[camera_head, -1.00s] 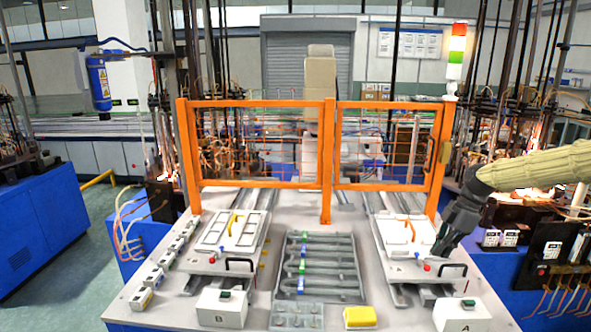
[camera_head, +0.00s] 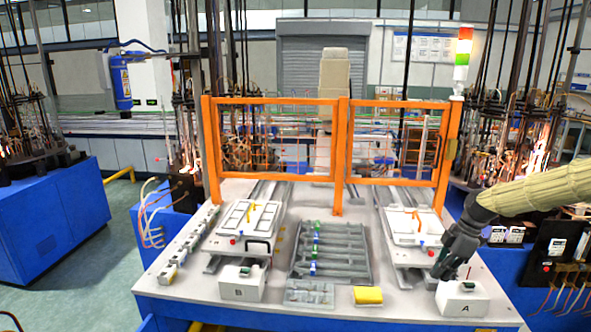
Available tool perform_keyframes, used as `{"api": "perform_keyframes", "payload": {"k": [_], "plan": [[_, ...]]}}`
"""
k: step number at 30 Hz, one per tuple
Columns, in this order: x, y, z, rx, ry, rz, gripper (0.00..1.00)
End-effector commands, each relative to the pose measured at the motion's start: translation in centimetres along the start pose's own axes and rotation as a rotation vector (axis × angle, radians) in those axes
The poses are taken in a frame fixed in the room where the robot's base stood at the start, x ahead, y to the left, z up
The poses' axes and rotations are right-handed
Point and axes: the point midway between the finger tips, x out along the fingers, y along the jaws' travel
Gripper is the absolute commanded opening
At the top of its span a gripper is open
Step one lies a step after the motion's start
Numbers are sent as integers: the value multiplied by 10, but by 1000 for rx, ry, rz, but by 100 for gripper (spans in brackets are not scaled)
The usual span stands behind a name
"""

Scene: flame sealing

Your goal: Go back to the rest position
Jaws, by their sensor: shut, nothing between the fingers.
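My gripper (camera_head: 448,270) is at the right of the table, at the end of my arm, which reaches in from the right edge of the picture. It is dark, points downward and is shut with nothing in it. Its tip appears close to the white box A (camera_head: 463,299) and the right fixture; I cannot tell whether it touches either. The right fixture (camera_head: 411,227), a white plate with an orange handle, lies just left of my gripper. My fingertips are small and partly hard to make out.
An orange mesh fence (camera_head: 342,160) stands along the back of the worktable. A grey tube rack (camera_head: 331,262) lies mid-table, with a yellow block (camera_head: 367,295) in front. The left fixture (camera_head: 248,222) and box B (camera_head: 242,283) are at left.

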Motion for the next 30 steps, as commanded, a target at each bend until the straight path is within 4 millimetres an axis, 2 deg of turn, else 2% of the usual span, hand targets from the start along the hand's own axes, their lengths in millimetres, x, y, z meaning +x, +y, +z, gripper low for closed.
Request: {"api": "perform_keyframes", "payload": {"k": [5, 8, 14, 20, 23, 27, 30], "plan": [[50, -12, -12, 75, -4, -4, 0], [88, -21, -22, 133, -6, -7, 0], [185, -60, -39, 307, -14, -9, 0], [280, -118, -48, 516, -31, -6, 0], [326, -154, -49, 631, -45, -1, 0], [383, -212, -46, 800, -72, 14, 0], [418, -258, -41, 924, -97, 31, 0]]}}
